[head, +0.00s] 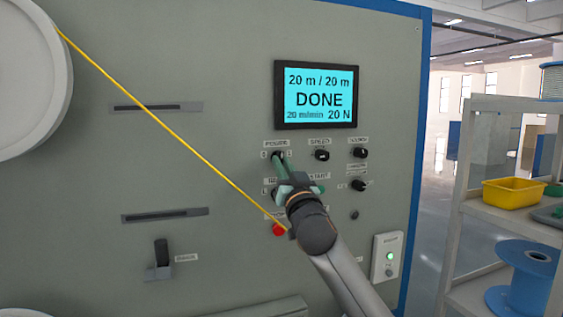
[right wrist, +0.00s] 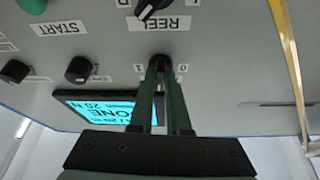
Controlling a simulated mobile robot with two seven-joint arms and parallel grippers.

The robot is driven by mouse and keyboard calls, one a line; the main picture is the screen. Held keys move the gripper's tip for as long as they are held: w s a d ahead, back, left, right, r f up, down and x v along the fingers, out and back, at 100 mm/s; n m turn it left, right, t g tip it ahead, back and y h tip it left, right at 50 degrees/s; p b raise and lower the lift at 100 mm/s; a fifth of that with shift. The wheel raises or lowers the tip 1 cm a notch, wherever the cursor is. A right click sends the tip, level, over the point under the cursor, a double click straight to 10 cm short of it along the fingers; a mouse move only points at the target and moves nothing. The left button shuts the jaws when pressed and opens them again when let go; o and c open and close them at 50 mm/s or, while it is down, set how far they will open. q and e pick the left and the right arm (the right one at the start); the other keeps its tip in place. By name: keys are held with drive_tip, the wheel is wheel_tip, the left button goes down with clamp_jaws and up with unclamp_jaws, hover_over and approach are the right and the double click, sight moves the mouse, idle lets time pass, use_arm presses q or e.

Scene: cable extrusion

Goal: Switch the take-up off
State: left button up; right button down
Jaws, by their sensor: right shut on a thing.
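My right gripper (head: 280,158) is at the panel with its fingers on the POWER knob, between the marks 0 and 1. In the right wrist view, the green fingers of my gripper (right wrist: 164,68) close around this knob (right wrist: 160,62). The fingers cover most of the knob, so I cannot tell which way it points. The screen (head: 316,95) above reads 20 m / 20 m, DONE, 20 m/min and 20 N. The REEL knob (right wrist: 152,8) is just below the POWER knob, partly hidden by my arm in the head view. My left gripper is not in view.
A yellow cable (head: 160,117) runs slantwise from the white reel (head: 30,75) across the panel and passes behind my wrist. A red button (head: 278,229) and other knobs (head: 360,153) lie close around my gripper. A shelf (head: 510,105) with a yellow bin (head: 513,193) stands right.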

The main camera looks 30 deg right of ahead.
drive_tip(key=shift+s+d+r+n+y+p, duration=0.15)
drive_tip(key=shift+n+y+p, duration=1)
drive_tip(key=shift+n, duration=1.3)
drive_tip(key=shift+w+d+f+n+y+p, duration=0.15)
drive_tip(key=shift+n+y+p, duration=1)
drive_tip(key=shift+n, duration=1.25)
drive_tip(key=shift+s+d+r+n+y+p, duration=0.15)
drive_tip(key=shift+n+y+p, duration=0.95)
drive_tip(key=shift+n, duration=1.35)
drive_tip(key=shift+y, duration=0.3)
drive_tip(key=c, duration=0.9)
unclamp_jaws()
drive_tip(key=shift+g, duration=0.3)
